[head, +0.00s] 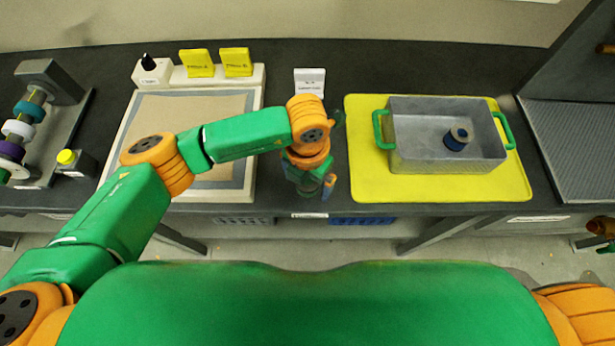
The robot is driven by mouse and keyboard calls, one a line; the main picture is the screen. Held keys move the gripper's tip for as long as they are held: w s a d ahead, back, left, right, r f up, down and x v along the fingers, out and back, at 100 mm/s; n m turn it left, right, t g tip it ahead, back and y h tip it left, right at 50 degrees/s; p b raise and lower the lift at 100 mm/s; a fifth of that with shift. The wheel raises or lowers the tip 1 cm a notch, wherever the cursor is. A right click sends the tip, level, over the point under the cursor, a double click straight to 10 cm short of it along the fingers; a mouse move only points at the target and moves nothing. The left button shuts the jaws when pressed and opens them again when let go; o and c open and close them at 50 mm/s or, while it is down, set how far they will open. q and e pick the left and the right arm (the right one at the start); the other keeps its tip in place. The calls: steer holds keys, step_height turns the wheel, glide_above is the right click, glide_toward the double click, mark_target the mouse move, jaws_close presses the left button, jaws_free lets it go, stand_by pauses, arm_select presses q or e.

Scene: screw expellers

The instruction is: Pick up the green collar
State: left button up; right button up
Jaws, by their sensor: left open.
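A green-teal collar (29,110) sits on the shaft of a grey stand at the far left, beside a white collar (18,130) and a purple collar (11,151). My left gripper (322,190) hangs over the front edge of the dark bench, between the pale mat and the yellow mat. It is open, far to the right of the collars on the shaft, and partly hidden by its own wrist. A small dark green shape (339,117) shows just behind the wrist; I cannot tell what it is. My right gripper does not show clearly.
A metal tray with green handles (400,160) stands on a yellow mat (364,180) and holds a dark blue collar (458,138). A yellow button (67,157) is beside the stand. Yellow cards (197,63) and a white label (309,81) stand at the back.

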arm_select(q)
steer(key=shift+w+f, duration=0.35)
steer(key=shift+w, duration=0.05)
steer(key=shift+s+r, duration=0.1)
steer(key=shift+s, duration=0.1)
steer(key=c, duration=1.3)
jaws_close()
steer(key=shift+w, duration=0.15)
